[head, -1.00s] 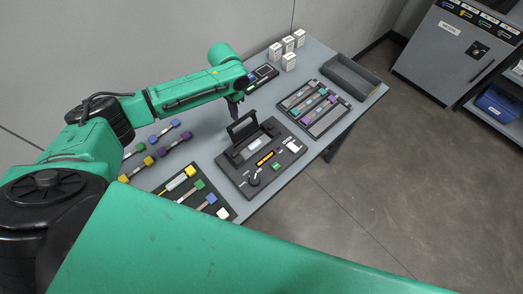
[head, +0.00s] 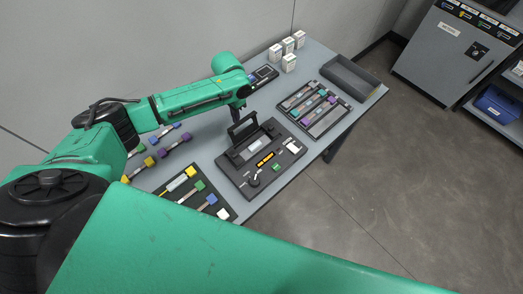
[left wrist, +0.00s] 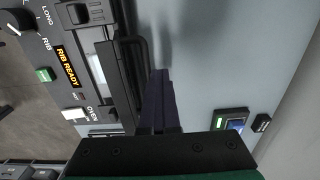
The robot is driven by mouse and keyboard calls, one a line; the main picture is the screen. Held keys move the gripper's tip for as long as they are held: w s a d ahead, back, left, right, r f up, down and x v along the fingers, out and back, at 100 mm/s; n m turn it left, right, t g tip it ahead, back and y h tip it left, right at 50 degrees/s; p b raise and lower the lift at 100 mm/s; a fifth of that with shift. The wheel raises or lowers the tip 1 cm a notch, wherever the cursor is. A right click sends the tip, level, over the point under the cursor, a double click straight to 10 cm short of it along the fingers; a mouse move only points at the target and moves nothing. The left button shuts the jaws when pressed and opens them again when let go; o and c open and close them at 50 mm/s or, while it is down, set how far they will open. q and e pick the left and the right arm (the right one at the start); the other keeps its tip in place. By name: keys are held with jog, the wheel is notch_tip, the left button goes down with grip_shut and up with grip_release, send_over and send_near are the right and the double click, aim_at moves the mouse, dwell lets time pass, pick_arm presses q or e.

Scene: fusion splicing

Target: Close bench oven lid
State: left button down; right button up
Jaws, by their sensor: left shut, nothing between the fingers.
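The bench oven (head: 262,160) is a dark box on the table, with its lid (head: 242,129) standing up along the wall-side edge. In the left wrist view the oven panel (left wrist: 55,60) shows a lit "RIB READY" display, a knob and a green button. The raised lid (left wrist: 127,70) shows there edge-on as a dark frame. My left gripper (head: 236,109) is shut and empty, pointing down just behind the lid on the wall side. Its fingers (left wrist: 160,100) lie close beside the lid; whether they touch it I cannot tell. My right gripper is not in view.
A tray of colored-end pieces (head: 195,189) lies left of the oven, and another tray (head: 316,124) lies right of it. Loose dumbbell-shaped pieces (head: 175,143) lie under my left arm. White boxes (head: 288,62), a small device with a screen (head: 264,74) and an empty grey bin (head: 350,78) stand farther back.

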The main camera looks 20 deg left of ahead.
aim_at(245, 122)
pick_arm(q)
jog(key=shift+s+d+f+p, duration=0.25)
jog(key=shift+s+d+p, duration=0.4)
jog(key=shift+s+d, duration=0.3)
jog(key=shift+d, duration=0.2)
jog(key=shift+s+d+r+p, duration=0.1)
jog(key=shift+d+r+p, duration=0.1)
jog(key=shift+d+p, duration=0.5)
jog(key=shift+s+d, duration=0.25)
jog(key=shift+d, duration=0.05)
jog(key=shift+s+d+p, duration=0.35)
jog(key=shift+d+p, duration=0.35)
jog(key=shift+s+d, duration=0.2)
jog(key=shift+d, duration=0.05)
